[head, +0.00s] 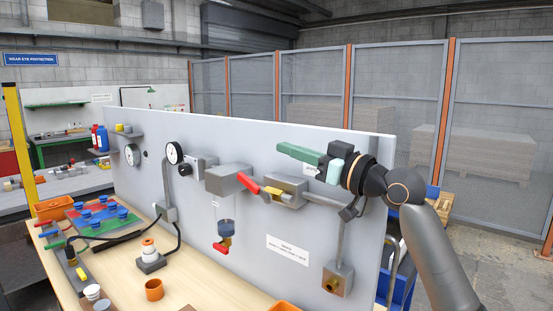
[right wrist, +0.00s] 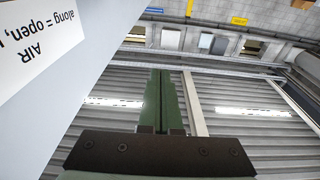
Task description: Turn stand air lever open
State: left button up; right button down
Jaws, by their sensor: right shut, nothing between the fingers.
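A white label (right wrist: 38,45) there reads "AIR along = open", upside down and partly cut off. The lever is out of that view. My left gripper is not in view.
The grey panel (head: 130,168) stands along the wooden table (head: 215,290). An orange cup (head: 154,290) and a coloured tray with blue knobs stand at the left.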

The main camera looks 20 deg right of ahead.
notch_tip(320, 180, down, 5)
jog(key=s+d+b, duration=0.1)
jog(key=s, duration=0.1)
jog(key=r+p, duration=0.2)
jog(key=p, duration=0.1)
send_over(258, 187)
jog(key=s, duration=0.1)
jog(key=f, duration=0.3)
jog(key=shift+w, duration=0.3)
jog(key=shift+w+f, duration=0.25)
jog(key=shift+f, duration=0.5)
